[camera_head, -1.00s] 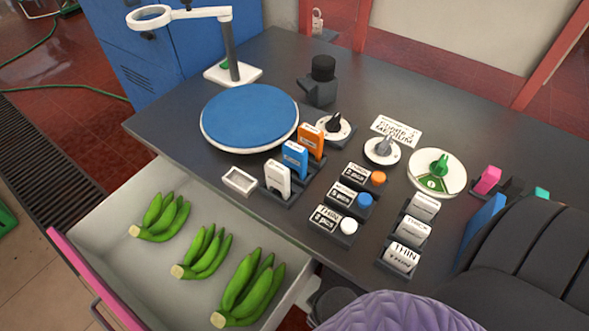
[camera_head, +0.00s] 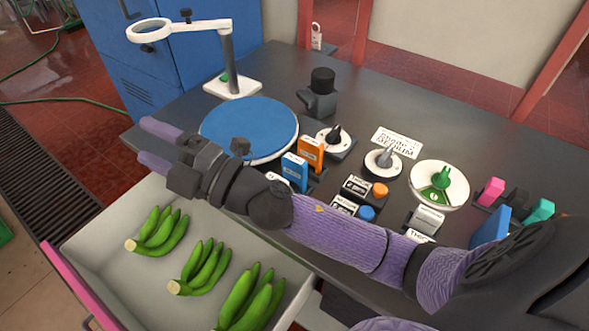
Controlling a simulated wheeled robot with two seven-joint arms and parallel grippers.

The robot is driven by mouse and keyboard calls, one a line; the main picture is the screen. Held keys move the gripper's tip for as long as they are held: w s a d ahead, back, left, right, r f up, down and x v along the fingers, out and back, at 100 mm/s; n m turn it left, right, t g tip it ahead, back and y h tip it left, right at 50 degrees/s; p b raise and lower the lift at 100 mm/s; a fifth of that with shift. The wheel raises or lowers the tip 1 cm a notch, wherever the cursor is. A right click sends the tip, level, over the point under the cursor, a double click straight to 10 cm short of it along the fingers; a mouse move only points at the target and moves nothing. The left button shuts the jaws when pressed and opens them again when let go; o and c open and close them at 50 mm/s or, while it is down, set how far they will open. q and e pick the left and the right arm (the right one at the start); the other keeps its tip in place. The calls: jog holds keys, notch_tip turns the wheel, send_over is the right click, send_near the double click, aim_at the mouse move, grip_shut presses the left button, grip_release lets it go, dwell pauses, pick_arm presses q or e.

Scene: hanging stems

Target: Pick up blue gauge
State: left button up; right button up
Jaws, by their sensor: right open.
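The blue gauge (camera_head: 294,170) stands upright in a dark rack on the table, between the orange gauge (camera_head: 311,153) and the white gauge, which is mostly hidden behind my right arm. My right gripper (camera_head: 150,146) is open and empty. It reaches in from the right, across the front of the rack, with its fingers left of the gauges and near the left edge of the blue round mat (camera_head: 250,126). My left gripper is not in view.
An open drawer (camera_head: 92,222) holds green banana bunches (camera_head: 159,231) below the arm. A ring stand (camera_head: 233,84) is at the back left. Dials (camera_head: 384,162) and labelled blocks with coloured buttons (camera_head: 379,189) fill the table's right side, partly behind my arm.

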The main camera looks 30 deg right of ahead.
jog(key=s+a+f+n+g+y, duration=0.15)
jog(key=a+n+g+y, duration=0.25)
jog(key=n+g, duration=0.7)
jog(key=n+g+h, duration=0.6)
jog(key=n+h, duration=0.1)
jog(key=h, duration=1.1)
send_over(295, 159)
jog(key=f, duration=0.7)
jog(key=shift+a+f, duration=0.1)
jog(key=shift+a, duration=0.15)
jog(key=shift+y, duration=0.3)
jog(key=f, duration=0.3)
jog(key=f+b, duration=0.1)
jog(key=f, duration=0.2)
jog(key=f+b, duration=0.1)
jog(key=f, duration=0.2)
jog(key=shift+d+f, duration=0.15)
jog(key=shift+d, duration=0.1)
grip_shut()
